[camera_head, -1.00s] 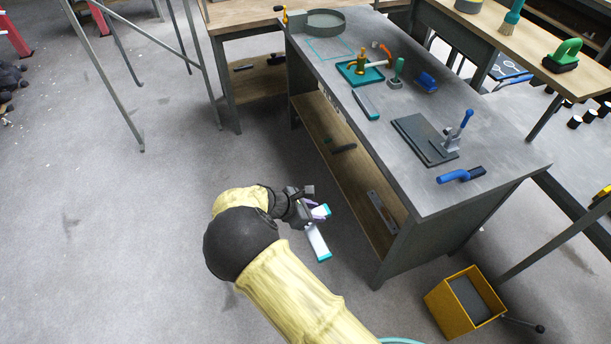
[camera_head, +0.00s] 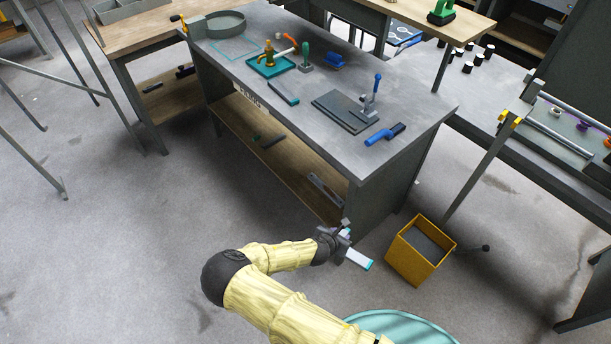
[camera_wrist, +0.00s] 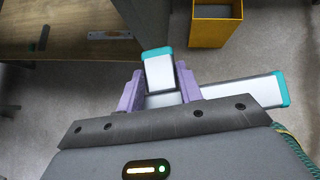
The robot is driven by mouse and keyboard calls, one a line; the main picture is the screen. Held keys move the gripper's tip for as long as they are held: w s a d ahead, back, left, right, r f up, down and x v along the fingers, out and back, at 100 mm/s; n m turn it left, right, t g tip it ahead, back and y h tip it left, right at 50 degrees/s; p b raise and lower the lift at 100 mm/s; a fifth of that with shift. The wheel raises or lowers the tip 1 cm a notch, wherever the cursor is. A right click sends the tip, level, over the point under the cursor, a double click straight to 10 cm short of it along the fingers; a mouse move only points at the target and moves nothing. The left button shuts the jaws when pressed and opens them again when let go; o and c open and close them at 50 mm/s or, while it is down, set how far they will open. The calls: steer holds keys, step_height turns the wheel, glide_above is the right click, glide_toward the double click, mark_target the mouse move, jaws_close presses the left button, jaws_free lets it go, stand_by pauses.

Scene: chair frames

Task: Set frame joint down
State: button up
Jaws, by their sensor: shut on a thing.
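The frame joint is a white piece with teal ends (camera_head: 357,260), held low near the front corner of the grey workbench (camera_head: 310,110). In the wrist view it is L-shaped (camera_wrist: 240,92), with one leg pointing away between the fingers and one reaching right. My gripper (camera_head: 342,234) is shut on it. Its purple fingers (camera_wrist: 160,84) sit on either side of the leg that points away. A teal rectangle outline (camera_head: 235,48) is marked on the far left part of the bench top. The joint is clear of the bench top.
A yellow bin (camera_head: 408,262) stands on the floor just right of the joint. On the bench are a teal tray (camera_head: 270,66), a dark plate (camera_head: 340,113), a blue-handled tool (camera_head: 385,134) and a round grey holder (camera_head: 217,24).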

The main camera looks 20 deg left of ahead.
steer(key=d+r+n+y, duration=0.2)
steer(key=d, duration=2.3)
steer(key=shift+s+n, duration=0.2)
steer(key=shift+n, duration=0.1)
steer(key=shift+a, duration=0.15)
